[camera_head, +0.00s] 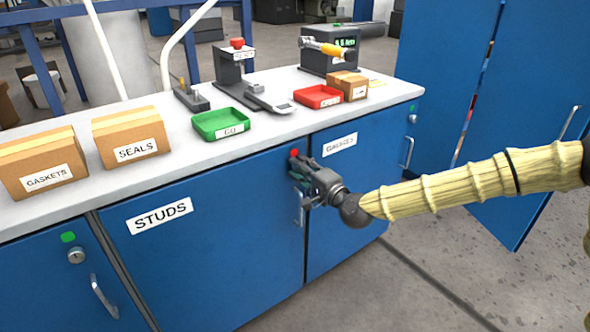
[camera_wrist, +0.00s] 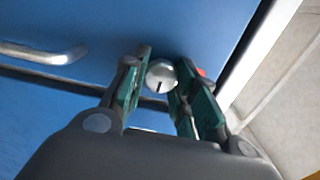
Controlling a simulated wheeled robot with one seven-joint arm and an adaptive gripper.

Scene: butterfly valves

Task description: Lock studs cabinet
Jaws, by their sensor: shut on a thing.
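The studs cabinet is a blue door (camera_head: 215,255) with a white STUDS label (camera_head: 160,215) in the head view. A red marker (camera_head: 294,152) shows at its upper right corner, and also beside the lock in the wrist view (camera_wrist: 201,72). My gripper (camera_head: 301,172) is at that corner and hides the lock there. In the wrist view my gripper (camera_wrist: 160,82) has its green-padded fingers on either side of the round silver lock (camera_wrist: 161,76), shut on it. A dark slot shows on the lock's face. The door's handle (camera_head: 299,208) hangs just below my gripper.
The cabinet left of it (camera_head: 40,285) and the GAUGES cabinet (camera_head: 355,185) have green markers by their locks. The worktop (camera_head: 180,178) above carries boxes, trays and instruments. A tall blue cabinet (camera_head: 430,70) stands at right. Open floor lies in front.

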